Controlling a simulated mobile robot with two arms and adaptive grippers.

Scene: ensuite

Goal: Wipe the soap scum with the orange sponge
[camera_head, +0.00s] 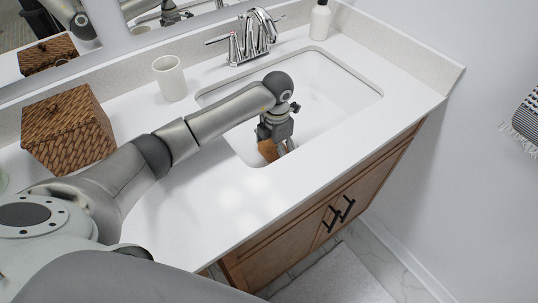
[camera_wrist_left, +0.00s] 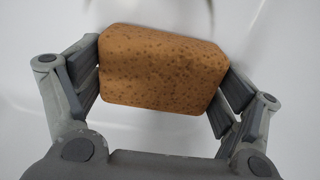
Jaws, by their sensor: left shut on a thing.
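My left gripper (camera_head: 278,148) reaches down into the white sink basin (camera_head: 325,84) near its front left corner. It is shut on the orange sponge (camera_head: 267,150), whose lower part shows beside the fingers. In the left wrist view the sponge (camera_wrist_left: 162,70) sits between both finger pads of the gripper (camera_wrist_left: 165,80), orange-brown with dark pores. White basin surface lies behind it; I cannot tell whether the sponge touches it. I can make out no soap scum in either view. My right gripper is not in view.
A chrome faucet (camera_head: 251,38) stands behind the basin, with a white soap bottle (camera_head: 320,20) at its right. A white cup (camera_head: 170,78) and a woven basket (camera_head: 67,130) stand on the counter to the left. The front counter (camera_head: 245,198) is clear.

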